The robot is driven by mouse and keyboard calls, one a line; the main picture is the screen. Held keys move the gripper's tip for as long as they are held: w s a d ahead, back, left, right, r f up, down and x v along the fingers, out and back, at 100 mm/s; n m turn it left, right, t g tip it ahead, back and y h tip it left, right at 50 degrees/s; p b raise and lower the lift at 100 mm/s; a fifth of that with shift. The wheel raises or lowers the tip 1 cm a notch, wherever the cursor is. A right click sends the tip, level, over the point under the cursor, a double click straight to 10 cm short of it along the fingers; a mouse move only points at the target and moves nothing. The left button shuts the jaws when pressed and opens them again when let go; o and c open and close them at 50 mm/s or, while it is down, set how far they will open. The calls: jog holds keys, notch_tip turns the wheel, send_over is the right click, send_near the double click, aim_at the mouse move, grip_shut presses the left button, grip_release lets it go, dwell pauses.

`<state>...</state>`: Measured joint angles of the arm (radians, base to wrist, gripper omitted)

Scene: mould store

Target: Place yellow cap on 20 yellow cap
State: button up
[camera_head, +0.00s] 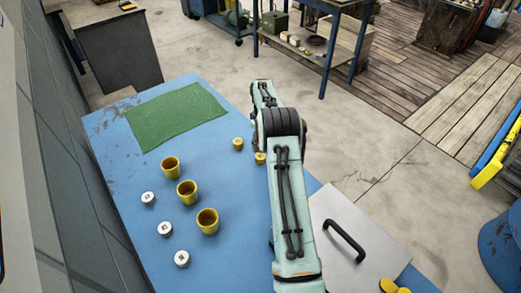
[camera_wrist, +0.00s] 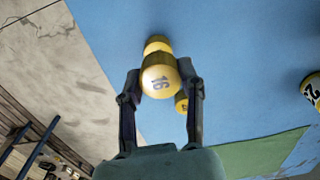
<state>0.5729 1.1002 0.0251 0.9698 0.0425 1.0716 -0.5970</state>
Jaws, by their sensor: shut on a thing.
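My gripper (camera_wrist: 161,80) is shut on a yellow cap marked 16 (camera_wrist: 158,82), between its two fingers in the wrist view. Parts of two more yellow pieces show around it, one above (camera_wrist: 157,43) and one below (camera_wrist: 181,103). A yellow cup with a number starting with 2 (camera_wrist: 311,90) is cut off at the right edge; its second digit is unclear. In the head view three yellow cups (camera_head: 170,168) (camera_head: 187,194) (camera_head: 208,221) stand in a slanting row, and small yellow caps (camera_head: 238,144) (camera_head: 260,158) sit beside my arm, which hides the gripper.
Three white caps (camera_head: 148,198) (camera_head: 165,229) (camera_head: 182,259) lie left of the cups on the blue table (camera_head: 130,185). A green mat (camera_head: 178,114) covers the far end. A pale panel with a black handle (camera_head: 344,240) is at the lower right, near yellow pieces (camera_head: 391,286).

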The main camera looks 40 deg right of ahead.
jog(key=shift+w+d+f, duration=0.1)
jog(key=shift+w+f, duration=0.05)
jog(key=shift+f, duration=0.1)
jog(key=shift+w+d+f, duration=0.1)
jog(key=shift+w+f, duration=0.05)
jog(key=shift+f, duration=0.8)
jog(key=shift+w+d+f, duration=0.1)
jog(key=shift+f, duration=0.8)
jog(key=shift+f, duration=0.1)
jog(key=o, duration=0.8)
